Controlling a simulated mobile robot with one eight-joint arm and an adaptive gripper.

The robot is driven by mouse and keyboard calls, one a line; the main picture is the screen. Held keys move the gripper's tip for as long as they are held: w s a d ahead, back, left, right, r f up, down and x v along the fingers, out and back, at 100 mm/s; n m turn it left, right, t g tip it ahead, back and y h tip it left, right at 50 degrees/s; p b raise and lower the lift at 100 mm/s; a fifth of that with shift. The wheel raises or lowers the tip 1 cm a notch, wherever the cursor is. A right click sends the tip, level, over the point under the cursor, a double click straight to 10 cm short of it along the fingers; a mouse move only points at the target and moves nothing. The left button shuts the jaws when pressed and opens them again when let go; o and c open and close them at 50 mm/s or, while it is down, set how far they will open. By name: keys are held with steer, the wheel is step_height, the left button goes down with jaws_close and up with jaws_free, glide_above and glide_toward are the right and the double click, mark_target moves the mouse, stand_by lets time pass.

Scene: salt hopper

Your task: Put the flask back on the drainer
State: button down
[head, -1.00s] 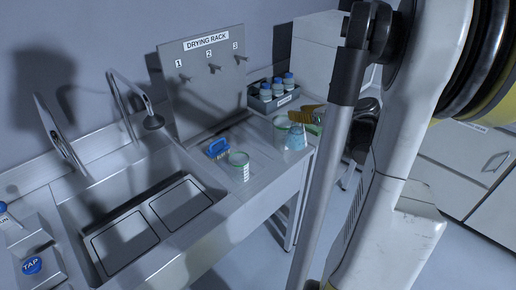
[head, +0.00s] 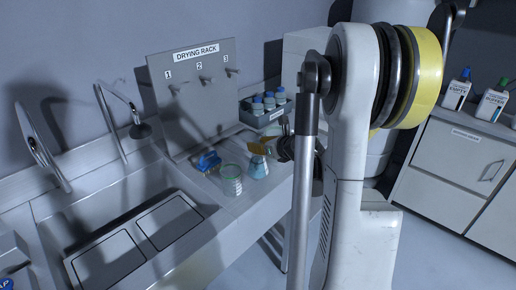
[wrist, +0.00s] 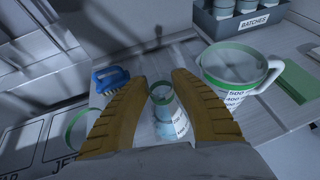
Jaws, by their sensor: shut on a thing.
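My gripper (head: 264,147), with orange-yellow fingers, is shut on the flask (head: 258,168), a clear conical flask with pale blue in its lower part. In the wrist view the flask (wrist: 168,118) stands roughly upright between the fingers (wrist: 162,82), which hide part of it. I cannot tell whether its base touches the counter. The grey drying rack (head: 222,115) is a tall board at the back with three pegs marked 1, 2 and 3. I see no flask on its pegs.
A green-rimmed beaker (head: 231,181) stands just left of the flask. A blue brush (head: 208,160) lies behind it. A green-rimmed jug (wrist: 235,70) stands right of my gripper, near a BATCHES crate (head: 266,116) of bottles. The sink (head: 150,225) and tap are at left.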

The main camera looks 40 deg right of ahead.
steer(key=shift+r, duration=0.1)
steer(key=shift+f, duration=0.25)
steer(key=c, duration=1.1)
jaws_free()
steer(key=shift+r, duration=0.1)
